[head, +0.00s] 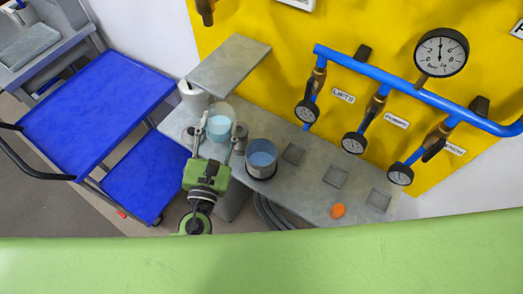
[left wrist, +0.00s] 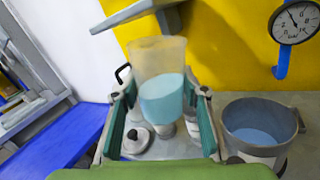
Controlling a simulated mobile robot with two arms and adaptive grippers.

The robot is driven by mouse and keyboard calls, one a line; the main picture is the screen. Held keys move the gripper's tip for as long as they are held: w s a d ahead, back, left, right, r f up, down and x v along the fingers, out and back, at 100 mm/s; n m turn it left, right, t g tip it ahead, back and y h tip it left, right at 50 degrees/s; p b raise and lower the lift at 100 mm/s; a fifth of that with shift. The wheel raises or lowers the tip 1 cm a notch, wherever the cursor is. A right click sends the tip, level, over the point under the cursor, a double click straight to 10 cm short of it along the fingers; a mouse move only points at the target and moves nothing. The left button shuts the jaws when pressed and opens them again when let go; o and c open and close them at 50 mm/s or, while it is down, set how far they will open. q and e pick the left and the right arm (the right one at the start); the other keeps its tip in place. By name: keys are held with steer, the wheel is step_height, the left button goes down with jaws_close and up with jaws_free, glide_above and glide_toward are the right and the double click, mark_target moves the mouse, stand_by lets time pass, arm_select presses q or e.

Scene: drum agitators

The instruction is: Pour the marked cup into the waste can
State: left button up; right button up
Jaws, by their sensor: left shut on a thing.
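A clear cup (head: 221,122) with light blue liquid in its lower part is between the fingers of my left gripper (head: 218,133), which is shut on it. In the left wrist view the cup (left wrist: 160,85) looks close to upright; no mark on it can be made out. A grey metal can (head: 262,158), probably the waste can, stands on the bench just right of the cup, with blue inside. It also shows at the right of the left wrist view (left wrist: 262,128), apart from my gripper. My right gripper is not in view.
The grey bench (head: 310,180) has several square recesses and an orange piece (head: 338,210). A grey shelf (head: 229,64) overhangs behind the cup, near a pale container (head: 193,98). A blue pipe (head: 400,88) with gauges runs along the yellow wall. A blue cart (head: 97,105) stands left.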

arm_select(q)
steer(key=shift+d+f+m, duration=0.1)
steer(key=shift+f+m, duration=0.2)
steer(key=shift+m, duration=0.2)
steer(key=shift+s+d+r+m, duration=0.1)
steer(key=shift+d+r+m, duration=0.05)
steer(key=shift+r+m, duration=0.15)
steer(key=shift+s+d+r+m, duration=0.15)
steer(key=shift+d+r+m, duration=0.05)
steer(key=shift+d+m, duration=0.25)
steer(key=shift+s+d+f+m, duration=0.1)
steer(key=shift+d+f+m, duration=0.15)
steer(key=shift+m, duration=0.3)
steer(key=shift+d+f+m+t+h+b, duration=0.1)
steer(key=shift+f+m+t+h+b, duration=0.15)
steer(key=shift+m+h+b, duration=0.2)
steer(key=shift+r+m+p, duration=0.3)
steer(key=shift+r+m, duration=0.05)
steer(key=shift+s+d, duration=0.15)
steer(key=shift+d, duration=0.05)
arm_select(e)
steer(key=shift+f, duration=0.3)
arm_select(q)
steer(key=shift+a+r+m, duration=0.1)
steer(key=shift+m, duration=0.4)
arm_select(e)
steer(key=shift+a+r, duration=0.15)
arm_select(q)
steer(key=shift+r, duration=0.15)
